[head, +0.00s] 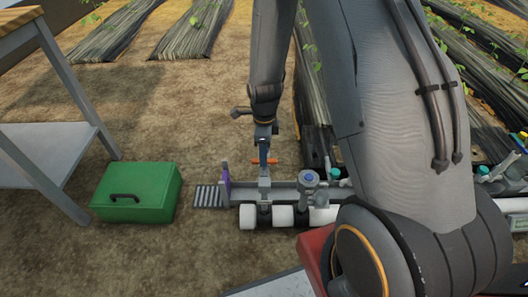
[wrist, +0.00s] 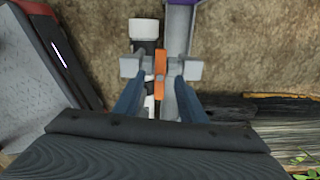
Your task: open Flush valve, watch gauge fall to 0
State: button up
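An orange valve handle (head: 265,161) stands on the left part of the skid, lying crosswise in the head view. No label naming the Flush valve is readable. A round, blue-faced fitting (head: 309,178) sits to the right; I cannot tell whether it is the gauge.
White pipe sections (head: 284,215) run along the skid's front. A purple plate (head: 226,173) stands at its left end. A green box (head: 138,193) sits on the soil further left, beside a grey shelf bench (head: 45,148).

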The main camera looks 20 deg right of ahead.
jog(key=shift+n, duration=0.6)
jog(key=shift+f, duration=0.15)
jog(key=shift+f+b, duration=0.5)
jog(key=shift+f, duration=1.65)
